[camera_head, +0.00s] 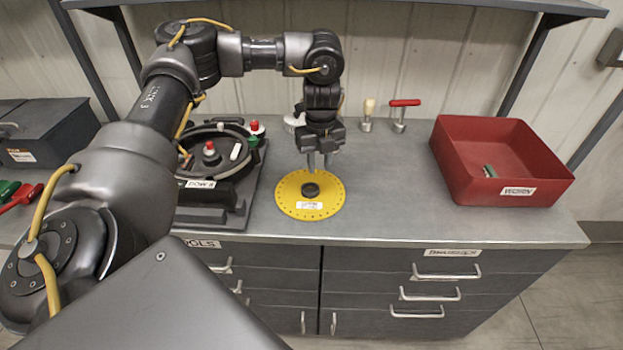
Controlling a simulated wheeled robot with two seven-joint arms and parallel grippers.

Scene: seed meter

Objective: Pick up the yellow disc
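The yellow disc (290,201) lies flat on the grey bench top, with a black round hub (310,190) at its middle, a white label and small holes around its rim. My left gripper (319,165) points down over the back part of the disc, just behind the hub in the picture. Its two fingers are apart with nothing seen between them. Whether the fingertips touch the disc cannot be told. My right gripper is not in view.
A black seed meter housing (188,208) with a red knob stands left of the disc. A red bin (462,180) with a small green item stands at the right. A red T-handle tool (404,103) and a tan-handled tool (368,108) stand at the back. Bench around the disc's right is clear.

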